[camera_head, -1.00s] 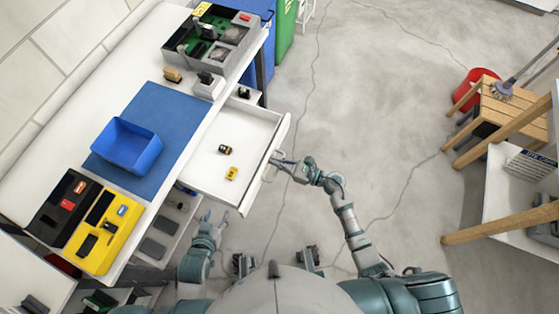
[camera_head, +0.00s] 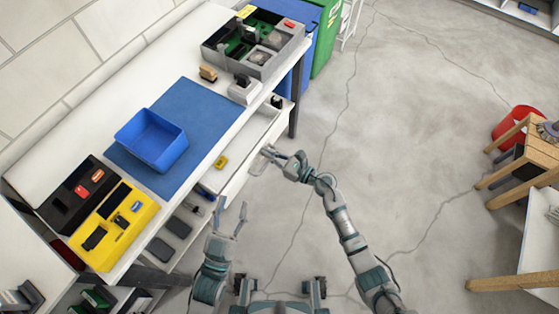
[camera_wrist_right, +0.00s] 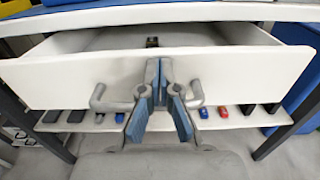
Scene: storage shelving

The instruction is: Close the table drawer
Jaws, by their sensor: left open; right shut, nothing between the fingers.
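The white table drawer (camera_head: 281,126) sticks out partway from under the white worktop in the head view. Its front panel (camera_wrist_right: 62,78) fills the upper part of the right wrist view. A bar handle (camera_wrist_right: 99,101) is on the panel, its middle hidden by my fingers. My right gripper (camera_head: 270,156) is shut and empty at the drawer front. In the right wrist view the gripper (camera_wrist_right: 159,68) overlaps the panel between the handle's ends; exact contact is unclear. A yellow item (camera_head: 220,162) lies inside the drawer. My left gripper (camera_head: 231,219) is open and empty near the table's lower edge.
The worktop holds a blue bin (camera_head: 151,141), a grey parts box (camera_head: 271,66) and a yellow case (camera_head: 114,227). A lower shelf with small items shows under the drawer. Open floor (camera_head: 410,130) lies right of the table; a wooden stool (camera_head: 531,160) stands farther right.

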